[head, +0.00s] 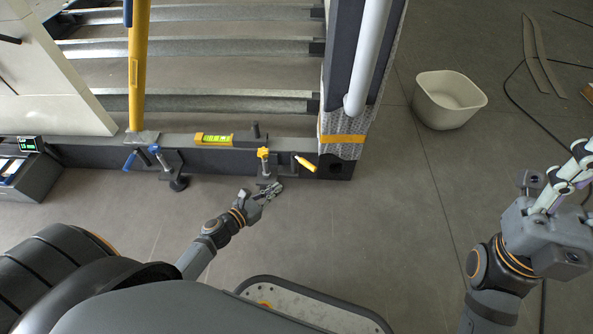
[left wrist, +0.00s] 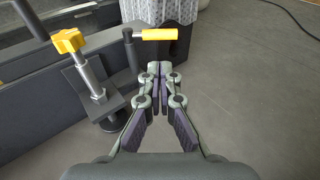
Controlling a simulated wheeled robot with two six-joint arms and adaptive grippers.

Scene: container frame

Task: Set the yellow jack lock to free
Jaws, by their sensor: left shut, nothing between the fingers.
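The yellow jack has a star-shaped yellow knob (head: 263,152) on an upright screw, and the knob also shows in the left wrist view (left wrist: 68,40). To its right, a lever with a yellow grip (head: 305,164) is mounted on the dark frame beam. In the left wrist view the yellow grip (left wrist: 160,34) lies sideways, pointing right from a dark upright post. My left gripper (head: 273,190) is shut and empty, in front of the beam and below the jack. In the wrist view its fingertips (left wrist: 159,70) appear just below the yellow grip, apart from it. My right gripper (head: 582,160) is at the right edge, partly cut off.
A second jack with a blue handle (head: 130,161) stands left on the beam. A spirit level (head: 214,139) lies on the beam. A white tub (head: 447,100) and a dark cable (head: 518,95) are on the floor at right.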

